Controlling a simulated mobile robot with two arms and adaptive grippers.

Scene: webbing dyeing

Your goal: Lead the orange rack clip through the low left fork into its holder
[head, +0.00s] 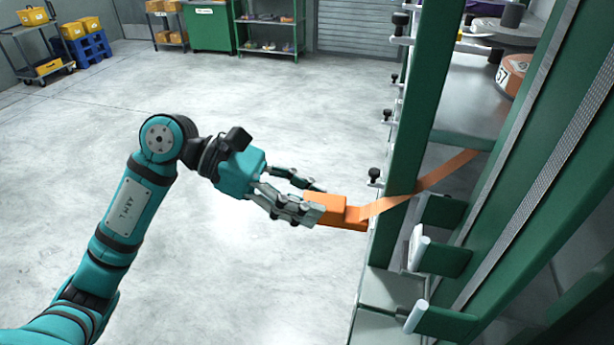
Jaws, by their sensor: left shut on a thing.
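My left gripper (311,202) is shut on the orange rack clip (352,218), holding it in the air just left of the green rack post (415,110). The fingers hide part of the clip's left end. An orange webbing strap (432,180) runs from the clip up and right across the post into the rack. A small bracket with a black knob (375,175) sticks out from the post just above the clip. Lower right are green arms with white ends (418,248) and (416,316). I cannot tell which part is the low left fork or the holder. My right gripper is out of view.
More knobbed brackets (387,114) line the post's left edge higher up. An orange reel marked 57 (514,75) sits in the rack. Open grey floor (250,110) lies to the left; carts, a green cabinet (208,27) and shelves stand far back.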

